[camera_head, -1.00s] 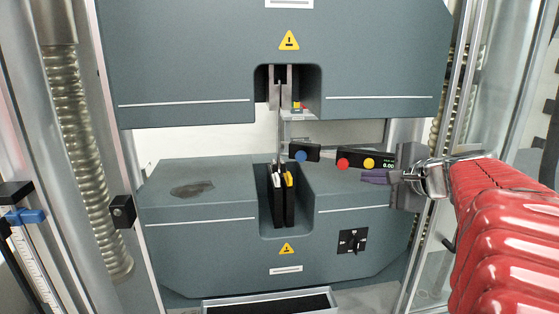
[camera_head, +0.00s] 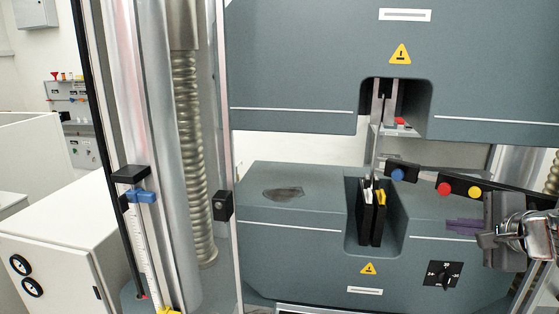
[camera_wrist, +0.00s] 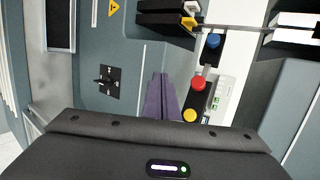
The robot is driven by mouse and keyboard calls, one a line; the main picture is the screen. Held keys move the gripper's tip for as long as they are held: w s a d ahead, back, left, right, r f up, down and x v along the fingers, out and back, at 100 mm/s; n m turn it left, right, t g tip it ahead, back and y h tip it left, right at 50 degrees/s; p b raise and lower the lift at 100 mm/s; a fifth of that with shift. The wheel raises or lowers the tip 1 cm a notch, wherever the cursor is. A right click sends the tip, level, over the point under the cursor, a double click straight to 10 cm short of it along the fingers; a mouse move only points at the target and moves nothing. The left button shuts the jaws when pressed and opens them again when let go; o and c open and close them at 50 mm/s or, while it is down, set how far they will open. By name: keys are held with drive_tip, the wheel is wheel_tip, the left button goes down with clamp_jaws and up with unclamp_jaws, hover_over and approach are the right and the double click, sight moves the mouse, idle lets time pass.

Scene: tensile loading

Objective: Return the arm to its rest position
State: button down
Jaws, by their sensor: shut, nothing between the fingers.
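My gripper (camera_head: 466,226) is at the right of the head view, in front of the lower machine block, with its purple fingers pointing left. The fingers also show together in the wrist view (camera_wrist: 161,100). It is shut and holds nothing. A thin metal specimen (camera_head: 376,150) stands upright between the upper grip (camera_head: 384,103) and the lower black grips (camera_head: 371,212). Most of my arm is outside the head view.
A control bar with a blue, a red (camera_head: 444,189) and a yellow button (camera_head: 474,192) lies close behind my gripper. A black dial (camera_head: 443,273) is on the block's front below. A metal column (camera_head: 178,160) stands left, beside a white cabinet (camera_head: 60,250).

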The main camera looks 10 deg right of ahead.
drive_tip(key=s+a+f+n+g, duration=0.3)
drive_tip(key=a+f+n+g, duration=0.1)
drive_tip(key=a+f+n, duration=1)
drive_tip(key=s+a+n+g, duration=0.2)
drive_tip(key=s+a+n, duration=0.4)
drive_tip(key=s+a, duration=0.5)
drive_tip(key=a, duration=0.2)
drive_tip(key=shift+s+a+r+y, duration=0.3)
drive_tip(key=shift+a, duration=0.05)
